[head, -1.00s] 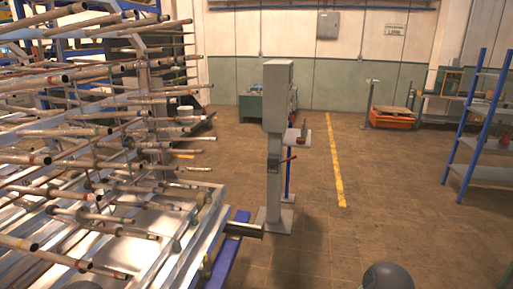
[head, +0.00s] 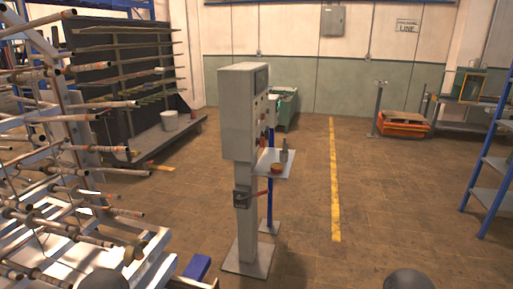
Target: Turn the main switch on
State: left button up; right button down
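A grey control box (head: 238,112) stands on a grey post (head: 246,222) with a square base plate, near the middle of the head view. I see it from its side. Its panel face points right and shows at a steep angle, with small red and dark controls (head: 262,120) too small to tell apart. Which of these is the main switch I cannot tell. Neither gripper is in view; only dark rounded parts, probably of my arms, show at the bottom edge.
A rack of pipes (head: 60,170) fills the left. Blue-framed shelving (head: 490,170) stands at right. The floor right of the post, along the yellow line (head: 335,180), is clear.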

aim_at(261, 142)
jog(key=i, duration=1.05)
